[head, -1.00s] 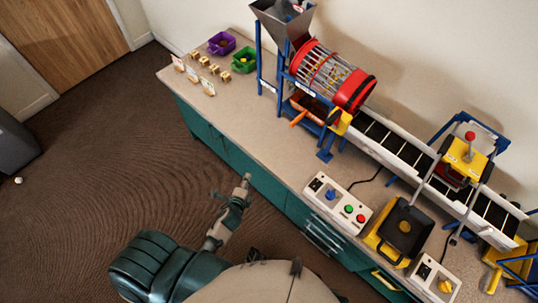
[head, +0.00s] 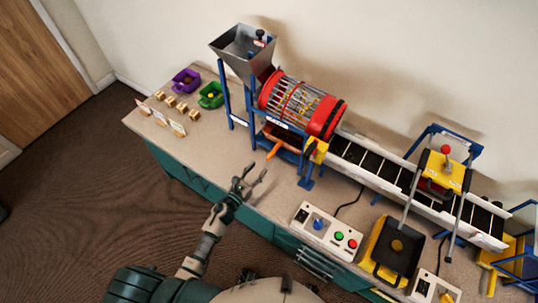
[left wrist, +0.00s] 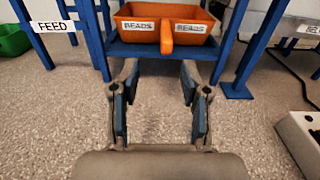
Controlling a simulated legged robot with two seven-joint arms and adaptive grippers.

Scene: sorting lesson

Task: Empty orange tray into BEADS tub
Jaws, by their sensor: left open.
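The orange tray (head: 268,137) sits on a blue shelf under the red-ended drum, its handle sticking out toward me. In the left wrist view the tray (left wrist: 190,14) carries two BEADS labels, and its handle points straight at the camera; its contents are not clear. My left gripper (head: 253,178) is open and empty over the bench's front part, short of the handle. In the left wrist view my left gripper (left wrist: 160,78) has the handle beyond and between its fingers, apart from them. A purple tub (head: 185,82) and a green tub (head: 211,96) stand at the far left; I cannot read which is BEADS.
Blue frame legs (left wrist: 92,40) flank the tray's shelf. Small wooden blocks (head: 181,107) and cards (head: 177,128) stand near the tubs. A control box (head: 330,231) and a black-and-yellow bin (head: 393,250) are to the right.

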